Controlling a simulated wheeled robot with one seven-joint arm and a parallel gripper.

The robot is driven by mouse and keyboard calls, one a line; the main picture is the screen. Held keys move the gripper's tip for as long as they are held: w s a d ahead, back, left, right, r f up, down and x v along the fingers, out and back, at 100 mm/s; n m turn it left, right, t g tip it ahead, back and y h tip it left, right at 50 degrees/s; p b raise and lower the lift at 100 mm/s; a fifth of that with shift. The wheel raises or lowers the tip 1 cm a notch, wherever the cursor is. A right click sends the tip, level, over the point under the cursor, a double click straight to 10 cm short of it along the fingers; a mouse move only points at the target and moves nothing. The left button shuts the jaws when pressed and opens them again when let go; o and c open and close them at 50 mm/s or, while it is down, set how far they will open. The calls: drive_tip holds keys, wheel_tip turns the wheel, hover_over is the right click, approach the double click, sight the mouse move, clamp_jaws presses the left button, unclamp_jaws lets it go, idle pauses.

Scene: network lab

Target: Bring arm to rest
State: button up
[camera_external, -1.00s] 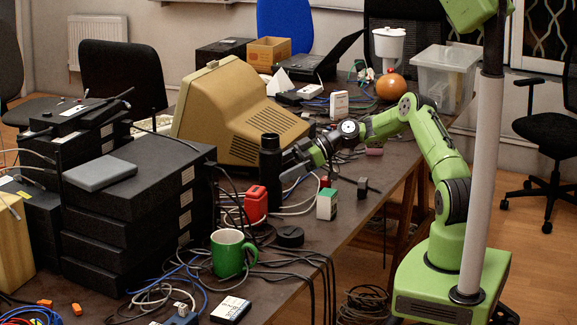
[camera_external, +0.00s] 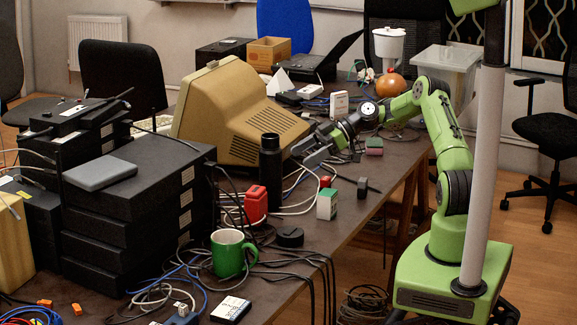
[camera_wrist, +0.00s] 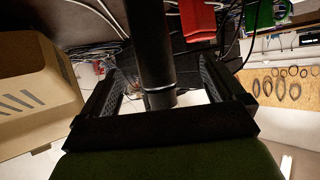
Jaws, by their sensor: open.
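My green arm reaches over the table from its base at the right. My gripper (camera_external: 303,153) is open and empty, just to the right of a tall black bottle (camera_external: 270,172) that stands upright on the table. In the wrist view the bottle (camera_wrist: 152,45) shows ahead, between the two fingers of my gripper (camera_wrist: 166,85) as seen from there.
A beige monitor (camera_external: 238,115) stands close behind the gripper. A red object (camera_external: 255,204), a white-green box (camera_external: 327,204), a green mug (camera_external: 230,253) and loose cables lie in front. An orange ball (camera_external: 390,87) and clear bin (camera_external: 445,75) are near my arm.

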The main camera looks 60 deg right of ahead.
drive_tip(key=s+a+r+m+g+h+p, duration=0.1)
drive_tip(key=s+a+r+g+h+p, duration=0.15)
drive_tip(key=s+a+r, duration=0.4)
drive_tip(key=s+a+r+m+g+h+p, duration=0.1)
drive_tip(key=s+a+r+g+h+p, duration=0.15)
drive_tip(key=a+r, duration=0.65)
drive_tip(key=s+a+r+m+t+h+p, duration=0.1)
drive_tip(key=s+r+m+h+p, duration=0.1)
drive_tip(key=s, duration=0.9)
drive_tip(key=s+r+m+h+p, duration=0.2)
drive_tip(key=s+r+m+p, duration=0.1)
drive_tip(key=s, duration=0.9)
drive_tip(key=shift+a+r+m+t, duration=0.4)
drive_tip(key=shift+r+m, duration=0.45)
drive_tip(key=shift+m, duration=0.05)
